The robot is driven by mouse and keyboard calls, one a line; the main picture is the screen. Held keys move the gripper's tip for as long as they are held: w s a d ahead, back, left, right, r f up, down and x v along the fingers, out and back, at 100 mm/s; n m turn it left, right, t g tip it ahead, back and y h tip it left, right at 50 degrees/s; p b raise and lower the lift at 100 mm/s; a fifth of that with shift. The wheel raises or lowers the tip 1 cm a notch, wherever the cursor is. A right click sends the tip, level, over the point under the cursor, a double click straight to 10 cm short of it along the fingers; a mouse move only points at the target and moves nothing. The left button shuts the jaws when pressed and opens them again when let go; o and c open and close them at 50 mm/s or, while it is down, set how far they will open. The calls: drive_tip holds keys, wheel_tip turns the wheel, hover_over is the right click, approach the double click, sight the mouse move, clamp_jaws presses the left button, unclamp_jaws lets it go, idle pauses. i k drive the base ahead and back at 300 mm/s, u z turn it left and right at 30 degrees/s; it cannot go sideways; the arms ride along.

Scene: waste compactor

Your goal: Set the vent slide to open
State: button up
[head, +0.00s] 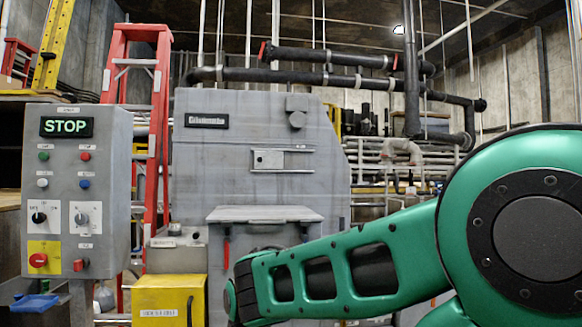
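The vent slide (268,160) is a small light plate with a dark knob or hole, set on the front of the grey compactor (225,185). It sits toward the left part of its horizontal rails (300,150), with bare track to its right. Small labels are by the rails, too small to read. My green arm crosses the lower right of the head view, below and to the right of the slide and apart from it in the picture. My gripper is not in view.
A grey control box (118,200) with a lit STOP display, buttons and knobs stands at left. A ledge (265,214) juts out below the slide. A yellow bin (168,300) stands low in front. A red ladder (160,100) and pipes are behind.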

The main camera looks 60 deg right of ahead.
sight(269, 160)
drive_tip(key=z, duration=0.55)
drive_tip(key=i, duration=0.75)
drive_tip(key=z, duration=0.6)
